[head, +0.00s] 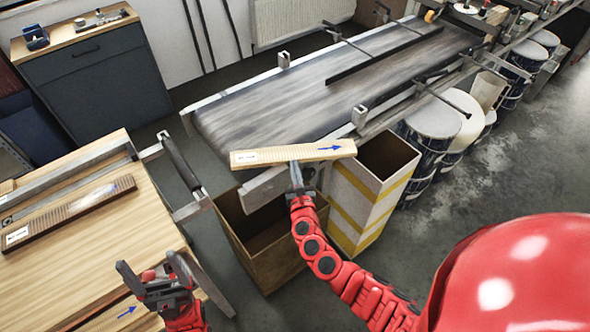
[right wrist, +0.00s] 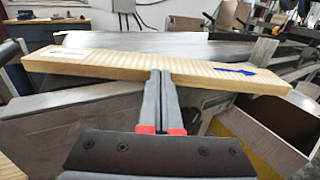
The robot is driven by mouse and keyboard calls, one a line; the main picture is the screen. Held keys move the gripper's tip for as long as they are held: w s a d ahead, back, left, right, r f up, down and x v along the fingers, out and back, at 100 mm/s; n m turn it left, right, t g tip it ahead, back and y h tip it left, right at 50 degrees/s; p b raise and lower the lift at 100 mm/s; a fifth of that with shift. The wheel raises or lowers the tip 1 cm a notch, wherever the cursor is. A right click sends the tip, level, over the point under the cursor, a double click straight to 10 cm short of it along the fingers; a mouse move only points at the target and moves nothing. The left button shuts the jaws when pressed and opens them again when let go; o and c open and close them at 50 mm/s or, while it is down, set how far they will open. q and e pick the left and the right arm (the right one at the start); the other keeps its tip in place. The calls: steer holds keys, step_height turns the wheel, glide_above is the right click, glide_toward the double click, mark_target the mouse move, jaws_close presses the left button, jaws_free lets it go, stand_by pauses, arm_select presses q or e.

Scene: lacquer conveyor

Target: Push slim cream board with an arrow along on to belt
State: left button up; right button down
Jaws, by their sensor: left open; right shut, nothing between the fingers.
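The slim cream board (head: 270,155) has a blue arrow at its right end and a white label at its left end. It lies across the near end of the dark conveyor belt (head: 300,100), over the near rail. My right gripper (head: 295,170) is shut and empty, its tips against or very close to the board's near long edge. In the right wrist view the board (right wrist: 200,72) spans the picture just beyond the fingertips (right wrist: 160,75); contact cannot be told for sure. My left gripper (head: 150,275) is open and empty, low over the wooden table.
The wooden table (head: 110,240) at left holds a brown slatted board (head: 68,212) with a white label. Open boxes stand below the belt's near end, one brown (head: 262,245), one yellow-striped (head: 365,195). Drums (head: 433,125) line the belt's right side. Metal brackets (head: 360,116) edge the belt.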

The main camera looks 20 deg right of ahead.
mark_target(292, 153)
steer(key=shift+w, duration=0.1)
steer(key=w+b, duration=0.2)
steer(key=w, duration=0.1)
steer(key=w+d+b, duration=0.1)
steer(key=w, duration=0.1)
steer(key=shift+w+f, duration=0.2)
steer(key=shift+f, duration=0.05)
steer(key=shift+w+r, duration=0.2)
steer(key=shift+w, duration=0.2)
steer(key=shift+s+d, duration=0.1)
steer(key=shift+s, duration=0.05)
